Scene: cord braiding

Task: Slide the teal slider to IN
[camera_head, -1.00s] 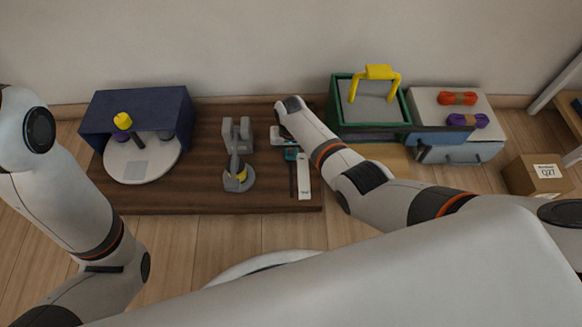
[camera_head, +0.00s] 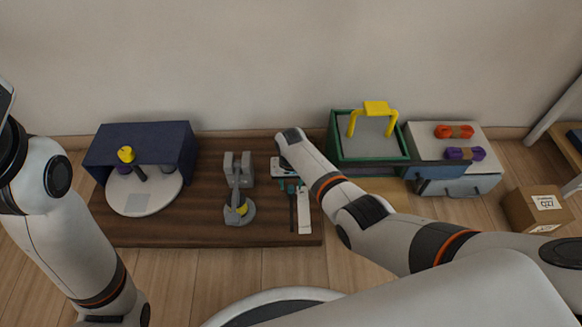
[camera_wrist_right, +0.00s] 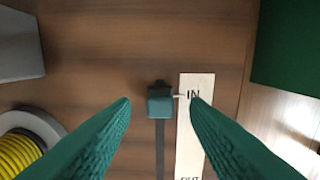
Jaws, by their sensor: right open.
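The teal slider (camera_wrist_right: 160,103) is a small block at the upper end of a dark slot in the wooden board, beside the word IN on a white label strip (camera_wrist_right: 195,130). The strip also shows in the head view (camera_head: 304,214). My right gripper (camera_head: 293,187) is over the slider. In the right wrist view its teal fingers (camera_wrist_right: 160,101) are open, one on each side of the slider, with gaps between. The slider is hard to tell from the fingers in the head view. My left gripper is out of view.
Left of the slot stands a grey fixture (camera_head: 238,185) with a yellow coil. A navy box with a white turntable (camera_head: 145,195) is farther left. A green bin (camera_head: 368,150) with a yellow handle is close on the right, beside a drawer unit (camera_head: 465,185) with cord bundles.

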